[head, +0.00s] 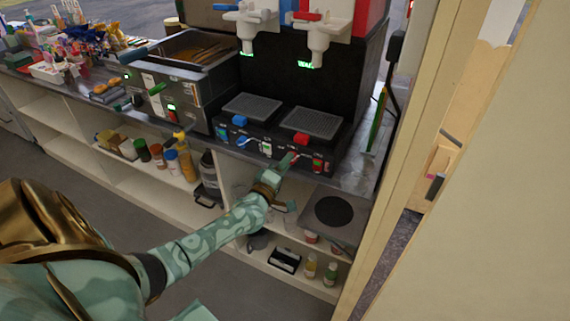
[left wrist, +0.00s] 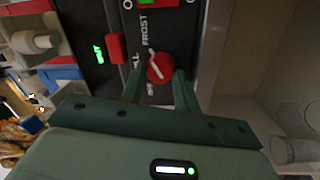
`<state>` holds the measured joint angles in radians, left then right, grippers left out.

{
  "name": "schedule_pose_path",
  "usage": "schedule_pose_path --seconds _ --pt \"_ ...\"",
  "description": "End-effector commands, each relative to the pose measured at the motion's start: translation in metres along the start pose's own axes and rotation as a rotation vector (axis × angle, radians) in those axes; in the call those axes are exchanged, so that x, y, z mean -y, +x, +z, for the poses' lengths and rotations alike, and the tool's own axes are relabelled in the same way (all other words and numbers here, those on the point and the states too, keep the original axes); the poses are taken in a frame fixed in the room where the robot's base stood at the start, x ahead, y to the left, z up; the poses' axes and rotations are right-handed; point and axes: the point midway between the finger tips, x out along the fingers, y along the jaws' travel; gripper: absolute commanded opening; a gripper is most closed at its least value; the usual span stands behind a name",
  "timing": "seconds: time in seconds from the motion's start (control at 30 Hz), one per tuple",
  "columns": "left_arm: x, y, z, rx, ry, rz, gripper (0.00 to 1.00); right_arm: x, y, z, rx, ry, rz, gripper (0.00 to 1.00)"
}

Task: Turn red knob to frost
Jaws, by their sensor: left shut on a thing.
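The red knob (left wrist: 160,68) is on the black front panel of the slush machine (head: 300,150), below its right-hand drip tray. In the left wrist view, labels beside the knob read FROST, a word ending in LL, and OFF. A white pointer line on the knob slants up and left, towards the part between the LL word and FROST; its exact setting is hard to tell. My left gripper (left wrist: 160,88) is shut on the knob, one finger on each side. In the head view my left gripper (head: 280,168) reaches the panel from below and partly hides the knob.
A red part (head: 302,138) and a blue part (head: 239,121) stand out by the drip trays. A fryer (head: 180,85) stands to the left on the counter. Open shelves (head: 150,185) with bottles lie below. A pale wall post (head: 412,130) is close on the right.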

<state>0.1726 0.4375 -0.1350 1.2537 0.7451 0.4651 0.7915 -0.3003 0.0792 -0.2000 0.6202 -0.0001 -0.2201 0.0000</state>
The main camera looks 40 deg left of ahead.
Motion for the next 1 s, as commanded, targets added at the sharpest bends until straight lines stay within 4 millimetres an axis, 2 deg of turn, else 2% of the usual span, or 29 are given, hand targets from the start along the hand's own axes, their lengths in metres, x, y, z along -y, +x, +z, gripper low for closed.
schedule_pose_path --seconds 0.43,0.47,0.5,0.53,0.83,1.0 --pt "0.001 -0.001 0.001 0.004 0.012 -0.002 0.08 -0.001 0.0 0.0 0.0 0.0 0.001 0.36" --pt "0.001 -0.001 0.001 0.004 0.012 -0.002 0.39 -0.001 0.0 0.0 0.0 0.0 0.001 0.36" --pt "0.001 0.0 0.001 0.004 0.011 -0.002 0.51 -0.001 0.0 0.0 0.0 0.0 0.001 0.36" --pt "0.001 0.0 0.001 0.003 0.011 -0.002 0.53 -0.001 0.0 0.0 0.0 0.0 0.001 0.36" --pt "0.0 -0.003 0.0 0.002 0.01 -0.002 0.53 -0.001 -0.001 0.0 -0.001 0.0 0.001 0.36" --pt "-0.001 -0.027 0.0 0.003 0.01 -0.003 0.53 -0.002 -0.01 -0.003 -0.007 0.0 0.004 0.36"
